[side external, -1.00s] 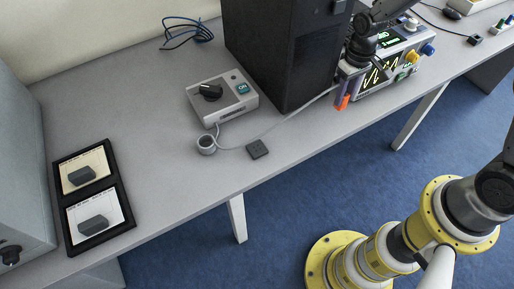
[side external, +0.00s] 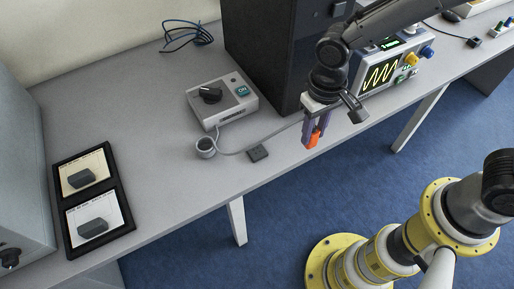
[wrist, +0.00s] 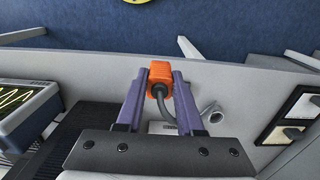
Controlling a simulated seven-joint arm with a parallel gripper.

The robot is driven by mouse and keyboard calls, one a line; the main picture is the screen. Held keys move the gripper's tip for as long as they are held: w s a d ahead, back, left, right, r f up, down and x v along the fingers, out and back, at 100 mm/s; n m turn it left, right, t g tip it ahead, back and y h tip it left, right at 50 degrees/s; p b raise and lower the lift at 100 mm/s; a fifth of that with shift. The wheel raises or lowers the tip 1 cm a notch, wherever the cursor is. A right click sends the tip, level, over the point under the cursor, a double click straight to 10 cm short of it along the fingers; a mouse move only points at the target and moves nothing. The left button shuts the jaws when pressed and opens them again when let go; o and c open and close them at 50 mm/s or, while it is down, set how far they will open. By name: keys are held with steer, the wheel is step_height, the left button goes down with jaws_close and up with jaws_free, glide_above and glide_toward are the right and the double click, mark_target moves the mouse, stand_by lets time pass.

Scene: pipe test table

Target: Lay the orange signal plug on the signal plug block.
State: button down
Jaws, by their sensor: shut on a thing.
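The orange signal plug (side external: 313,139) is held between the purple fingers of my gripper (side external: 316,130). In the wrist view the plug (wrist: 161,72) sits at the fingertips of my gripper (wrist: 161,80), with its grey cable (wrist: 165,108) trailing back between them. A small dark square block (side external: 258,153), which looks like the signal plug block, lies on the table near its front edge. My gripper is to the right of this block and raised above the table. I cannot make out the block in the wrist view.
A grey ring (side external: 205,147) stands left of the block, by a white switch box (side external: 222,99). The cable runs across the table past the block. A black cabinet (side external: 268,55) and a scope (side external: 391,67) stand behind. A black two-panel frame (side external: 126,225) lies at left.

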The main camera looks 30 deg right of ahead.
steer(key=w+a+f, duration=0.2)
steer(key=w+f, duration=0.1)
steer(key=w, duration=0.1)
steer(key=w+a+f, duration=0.2)
steer(key=w+f, duration=0.1)
steer(key=w+a+f, duration=0.3)
steer(key=w, duration=0.1)
steer(key=shift+w+f, duration=0.3)
steer(key=shift+w, duration=0.05)
steer(key=shift+w+a+f, duration=0.1)
steer(key=shift+f, duration=1.6)
steer(key=shift+f, duration=0.15)
steer(key=c, duration=0.5)
jaws_free()
steer(key=shift+c, duration=0.2)
